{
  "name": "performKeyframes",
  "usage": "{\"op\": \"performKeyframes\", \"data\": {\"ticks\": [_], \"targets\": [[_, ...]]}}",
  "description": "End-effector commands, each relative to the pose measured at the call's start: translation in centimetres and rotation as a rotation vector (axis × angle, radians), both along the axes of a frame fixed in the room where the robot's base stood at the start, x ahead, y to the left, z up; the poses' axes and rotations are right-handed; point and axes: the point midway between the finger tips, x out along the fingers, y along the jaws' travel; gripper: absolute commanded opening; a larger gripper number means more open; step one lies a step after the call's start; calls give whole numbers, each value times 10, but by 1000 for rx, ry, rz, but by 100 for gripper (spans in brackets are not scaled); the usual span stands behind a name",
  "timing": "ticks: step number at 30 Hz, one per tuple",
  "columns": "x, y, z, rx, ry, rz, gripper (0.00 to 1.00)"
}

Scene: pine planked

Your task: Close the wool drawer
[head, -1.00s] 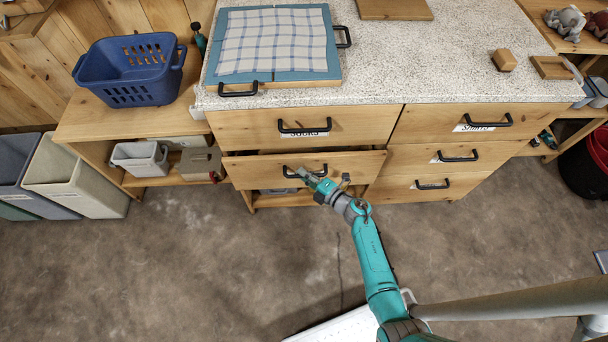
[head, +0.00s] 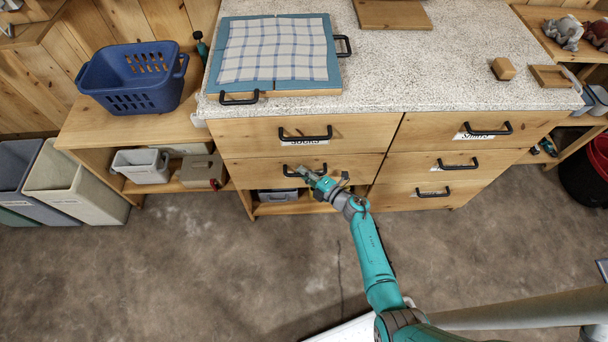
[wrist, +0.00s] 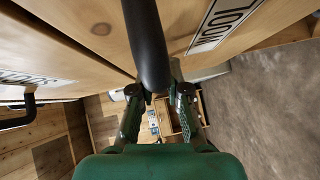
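The wool drawer (head: 250,172) is the lower left drawer of the wooden cabinet. In the head view its front looks flush, or nearly flush, with the drawer above. Its WOOL label (wrist: 222,22) shows in the wrist view. The black handle (wrist: 148,40) of the wool drawer runs between my fingers in the wrist view. My gripper (wrist: 157,96) has a fingertip on each side of this bar and appears closed on it. In the head view my gripper (head: 308,175) is at the handle, partly covering it. The drawer's inside is hidden.
The socks drawer (head: 240,134) above is shut. Several drawers to the right, including the shirts drawer (head: 430,130), look shut. An open shelf space with a grey box (head: 277,195) lies below the wool drawer. The floor (head: 200,270) in front is clear.

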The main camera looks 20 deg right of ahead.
Motion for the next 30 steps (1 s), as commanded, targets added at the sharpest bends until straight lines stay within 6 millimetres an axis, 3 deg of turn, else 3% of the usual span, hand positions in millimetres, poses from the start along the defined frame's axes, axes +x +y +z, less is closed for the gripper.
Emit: {"op": "performKeyframes", "data": {"ticks": [1,3,16,30], "targets": [[2,-1,1,-2,-2,-3,28],[2,-1,1,-2,-2,-2,39],[-8,-6,3,0,-3,-1,39],[-84,-46,14,0,-1,-5,39]]}}
